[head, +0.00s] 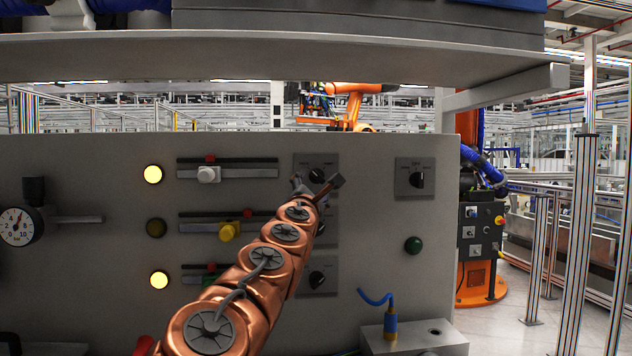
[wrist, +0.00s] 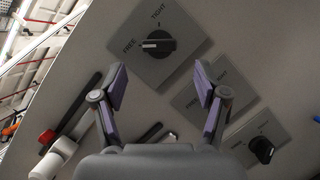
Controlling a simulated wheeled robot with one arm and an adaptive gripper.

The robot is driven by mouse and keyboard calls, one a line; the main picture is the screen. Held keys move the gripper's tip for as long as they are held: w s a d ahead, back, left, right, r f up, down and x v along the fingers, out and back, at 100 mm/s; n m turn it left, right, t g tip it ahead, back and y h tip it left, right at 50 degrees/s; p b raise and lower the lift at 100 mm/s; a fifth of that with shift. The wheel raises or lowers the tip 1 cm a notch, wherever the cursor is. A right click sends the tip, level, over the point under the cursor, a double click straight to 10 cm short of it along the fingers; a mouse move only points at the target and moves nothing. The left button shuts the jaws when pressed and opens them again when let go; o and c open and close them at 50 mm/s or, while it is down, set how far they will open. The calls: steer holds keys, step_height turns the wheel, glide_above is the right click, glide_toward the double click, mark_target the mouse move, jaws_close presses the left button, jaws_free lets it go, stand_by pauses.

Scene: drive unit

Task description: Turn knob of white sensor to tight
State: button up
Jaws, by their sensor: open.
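The white sensor (head: 208,174) sits on the top rail of the grey panel, by a red marker. Its row's black knob (head: 317,174) is on a grey plate to the right. In the wrist view, the knob (wrist: 158,44) sits on a plate marked FREE and TIGHT, and its white line points left, toward FREE. My gripper (head: 318,187) is just in front of the panel by this knob. In the wrist view, my gripper (wrist: 160,69) is open and empty, its fingers apart below the knob, with no visible contact.
A yellow sensor (head: 228,231) is on the middle rail. The lower knob (head: 317,279) shows right of my arm; the middle one is mostly hidden. Another knob plate (head: 415,178) is further right. A shelf (head: 300,55) overhangs the panel. A box with a blue cable (head: 412,338) stands at lower right.

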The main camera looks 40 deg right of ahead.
mark_target(316, 179)
steer(key=shift+x, duration=3.1)
steer(key=c, duration=1.2)
steer(key=shift+o, duration=0.2)
